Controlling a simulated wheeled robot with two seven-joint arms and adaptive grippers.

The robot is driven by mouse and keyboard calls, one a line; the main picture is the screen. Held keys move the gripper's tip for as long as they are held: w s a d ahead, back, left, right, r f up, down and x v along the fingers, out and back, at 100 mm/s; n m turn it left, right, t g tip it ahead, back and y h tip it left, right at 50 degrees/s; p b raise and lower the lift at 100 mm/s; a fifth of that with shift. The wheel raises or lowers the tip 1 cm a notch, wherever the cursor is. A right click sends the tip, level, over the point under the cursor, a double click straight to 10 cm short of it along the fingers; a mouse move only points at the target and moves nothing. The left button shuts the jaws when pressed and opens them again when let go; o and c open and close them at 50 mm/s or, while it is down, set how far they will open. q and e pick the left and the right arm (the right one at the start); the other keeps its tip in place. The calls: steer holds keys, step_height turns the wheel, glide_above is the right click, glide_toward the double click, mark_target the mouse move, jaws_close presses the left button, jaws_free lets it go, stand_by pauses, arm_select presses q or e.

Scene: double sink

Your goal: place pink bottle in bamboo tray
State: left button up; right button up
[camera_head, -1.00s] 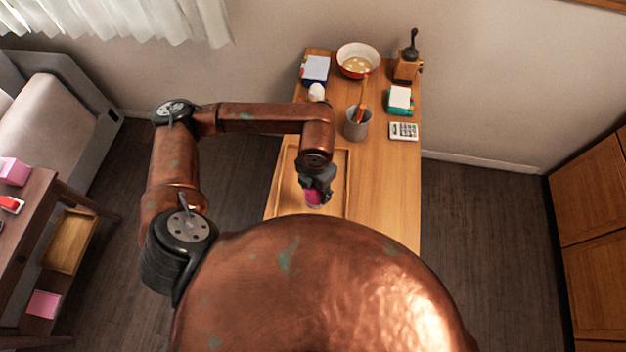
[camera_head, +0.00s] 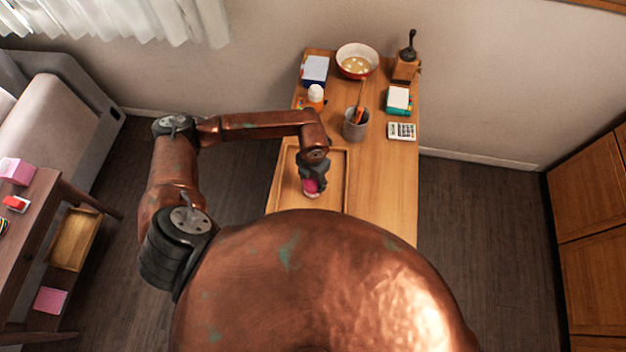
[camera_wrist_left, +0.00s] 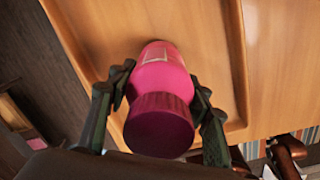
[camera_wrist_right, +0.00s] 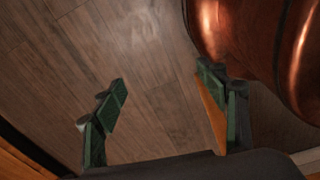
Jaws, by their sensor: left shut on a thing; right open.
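The pink bottle (camera_wrist_left: 162,85) with a darker magenta cap shows in the left wrist view between the fingers of my left gripper (camera_wrist_left: 160,95), which is shut on it. In the head view the bottle (camera_head: 311,187) is over the bamboo tray (camera_head: 333,204), under my left gripper (camera_head: 314,176). The tray's raised rim and flat floor also show in the left wrist view (camera_wrist_left: 205,30). I cannot tell whether the bottle's base touches the tray floor. My right gripper (camera_wrist_right: 165,110) is open and empty above the dark wood floor; it is hidden in the head view.
The table's right front is clear.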

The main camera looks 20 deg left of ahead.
arm_select(q)
steer(key=shift+w+f, duration=0.15)
steer(key=shift+f, duration=0.05)
steer(key=o, duration=1.2)
steer(key=shift+r, duration=0.1)
steer(key=shift+c, duration=0.2)
arm_select(e)
steer(key=shift+w+f, duration=0.1)
steer(key=shift+w, duration=0.75)
arm_select(q)
steer(key=shift+r, duration=0.1)
arm_select(e)
steer(key=shift+s, duration=0.1)
arm_select(q)
steer(key=shift+r, duration=0.25)
step_height(320, 180, up, 10)
steer(key=b, duration=0.2)
steer(key=shift+d+r+b, duration=0.1)
steer(key=shift+r+b, duration=0.1)
steer(key=shift+b, duration=0.1)
steer(key=shift+r, duration=0.6)
arm_select(e)
steer(key=shift+s+f, duration=0.2)
steer(key=shift+f, duration=1.1)
